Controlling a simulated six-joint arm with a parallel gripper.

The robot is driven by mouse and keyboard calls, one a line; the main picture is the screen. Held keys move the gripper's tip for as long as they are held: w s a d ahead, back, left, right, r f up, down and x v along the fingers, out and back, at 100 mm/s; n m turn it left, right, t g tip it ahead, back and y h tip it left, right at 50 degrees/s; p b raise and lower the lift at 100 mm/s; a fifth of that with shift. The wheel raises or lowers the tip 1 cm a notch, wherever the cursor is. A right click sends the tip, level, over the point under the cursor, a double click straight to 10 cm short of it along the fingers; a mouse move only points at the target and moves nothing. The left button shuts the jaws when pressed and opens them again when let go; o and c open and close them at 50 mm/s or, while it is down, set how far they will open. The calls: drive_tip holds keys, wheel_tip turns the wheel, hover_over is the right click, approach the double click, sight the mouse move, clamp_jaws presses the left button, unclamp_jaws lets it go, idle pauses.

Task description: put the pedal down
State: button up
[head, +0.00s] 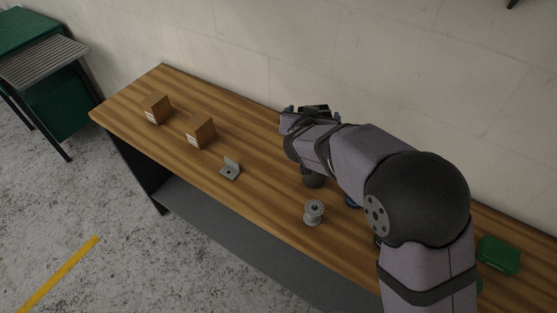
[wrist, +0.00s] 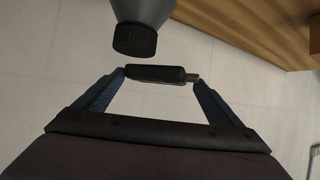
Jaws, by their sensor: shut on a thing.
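The pedal (wrist: 152,73) is a flat dark piece with a short metal stub at its right end in the wrist view. My gripper (wrist: 158,75) is shut on it, with one blue finger at each end. The pedal is held in front of the pale wall, and I see no surface touching it in this view. In the head view my gripper (head: 304,113) is over the back part of the wooden bench (head: 262,200). My arm hides some of the bench there.
A grey bottle with a black cap (wrist: 135,41) is close to the pedal. Two cardboard boxes (head: 156,109) (head: 201,132), a metal bracket (head: 230,170) and a grey spool-like hub (head: 313,212) stand on the bench. A green box (head: 498,255) is at right. Bare wood lies between them.

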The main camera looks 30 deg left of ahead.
hover_over(279, 167)
drive_tip(key=shift+n+y, duration=0.4)
wheel_tip(279, 167, down, 18)
drive_tip(key=shift+f+p, duration=0.1)
drive_tip(key=shift+p, duration=1)
drive_tip(key=shift+f, duration=0.2)
drive_tip(key=o, duration=0.9)
drive_tip(key=shift+r, duration=0.15)
drive_tip(key=shift+r, duration=0.1)
drive_tip(key=b+v, duration=0.3)
drive_tip(key=v, duration=0.9)
